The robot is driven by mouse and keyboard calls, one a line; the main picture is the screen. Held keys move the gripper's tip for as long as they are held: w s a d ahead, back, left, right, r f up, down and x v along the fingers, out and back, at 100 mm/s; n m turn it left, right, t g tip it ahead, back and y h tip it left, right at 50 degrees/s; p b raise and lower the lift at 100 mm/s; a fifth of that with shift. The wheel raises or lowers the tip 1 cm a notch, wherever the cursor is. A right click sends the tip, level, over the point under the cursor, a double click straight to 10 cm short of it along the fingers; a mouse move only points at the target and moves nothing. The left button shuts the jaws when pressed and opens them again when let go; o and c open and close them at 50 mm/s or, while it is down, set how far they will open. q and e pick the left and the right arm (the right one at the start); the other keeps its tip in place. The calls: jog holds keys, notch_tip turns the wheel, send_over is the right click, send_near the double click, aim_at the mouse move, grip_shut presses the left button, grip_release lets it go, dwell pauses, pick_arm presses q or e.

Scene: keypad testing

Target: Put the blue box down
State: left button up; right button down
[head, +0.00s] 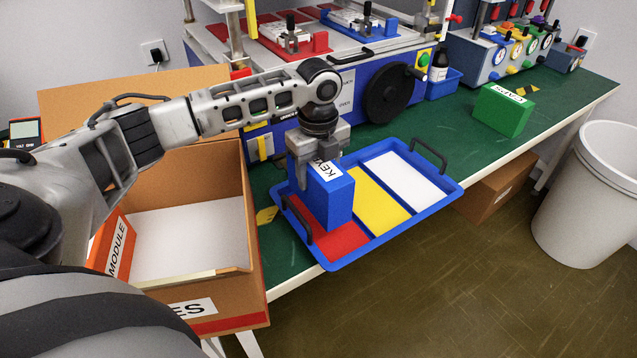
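The blue box (328,196), with a white label reading "KEY..." on top, is in my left gripper (318,165). The gripper comes down from above and its fingers are on the box's sides. The box is upright over the red section (338,243) of a blue tray (392,226). I cannot tell if its underside touches the red surface. The tray also has a yellow section (368,200) and a white section (410,177), both empty. My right gripper is not in view.
An open cardboard box (250,215) at the left holds an orange module box (112,245). A green box (502,110) stands on the green bench (470,150). A testing machine with a black handwheel (388,92) is behind the tray. A grey bin (590,200) is at the right.

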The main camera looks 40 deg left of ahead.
pick_arm(q)
jog(key=shift+w+a+f, duration=0.3)
jog(key=shift+w+f, duration=0.1)
jog(key=shift+f, duration=0.15)
jog(key=shift+w+a+f, duration=0.25)
jog(key=shift+w+f, duration=0.1)
jog(key=shift+f, duration=0.2)
jog(key=shift+a+f, duration=0.1)
jog(key=shift+f, duration=1.5)
jog(key=shift+f, duration=0.1)
jog(key=o, duration=1.1)
notch_tip(320, 180, up, 12)
jog(key=shift+r, duration=0.1)
